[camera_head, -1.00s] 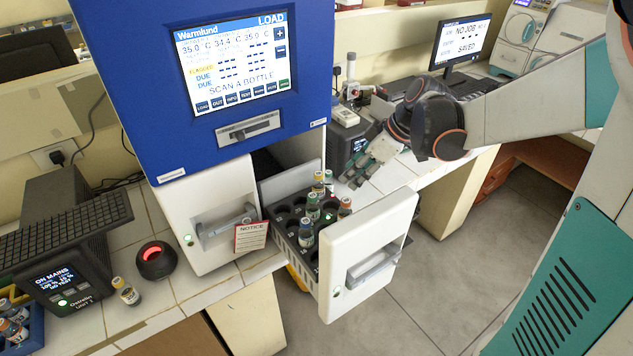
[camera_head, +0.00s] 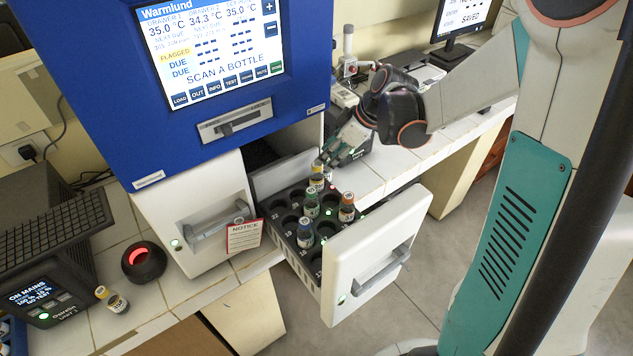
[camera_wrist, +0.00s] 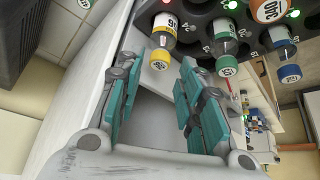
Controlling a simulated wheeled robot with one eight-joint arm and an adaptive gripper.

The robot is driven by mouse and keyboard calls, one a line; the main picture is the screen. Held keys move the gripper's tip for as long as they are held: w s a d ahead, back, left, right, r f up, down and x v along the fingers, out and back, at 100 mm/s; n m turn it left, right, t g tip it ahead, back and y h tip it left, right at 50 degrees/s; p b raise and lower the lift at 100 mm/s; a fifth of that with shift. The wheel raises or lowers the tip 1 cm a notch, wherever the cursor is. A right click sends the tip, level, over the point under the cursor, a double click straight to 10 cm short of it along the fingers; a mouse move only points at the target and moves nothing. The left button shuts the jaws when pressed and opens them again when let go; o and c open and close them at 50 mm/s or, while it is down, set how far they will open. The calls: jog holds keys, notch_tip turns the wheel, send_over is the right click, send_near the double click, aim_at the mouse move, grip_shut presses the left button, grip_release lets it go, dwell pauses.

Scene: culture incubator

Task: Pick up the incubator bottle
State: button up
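Several small capped bottles stand in the open incubator drawer (camera_head: 369,244). One has a yellow cap (camera_head: 317,177), one green (camera_head: 311,203), one orange (camera_head: 347,207) and one blue (camera_head: 305,233). Which one the task means cannot be told. My gripper (camera_head: 329,158) is at the drawer's far edge, close to the yellow-capped bottle. In the wrist view my gripper (camera_wrist: 158,64) has its teal fingers spread, with nothing held between them. The yellow-capped bottle (camera_wrist: 162,40) shows just beyond the gap between the fingertips; the green-capped bottle (camera_wrist: 226,48) is right of it.
A loose bottle (camera_head: 113,299) and a round black device with a red light (camera_head: 143,262) are on the counter at left. Open floor lies right of the drawer.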

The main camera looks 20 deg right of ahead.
aim_at(317, 179)
jog(key=shift+b+x, duration=0.45)
jog(key=shift+x, duration=2.55)
jog(key=shift+r, duration=0.1)
jog(key=shift+c, duration=0.3)
grip_shut()
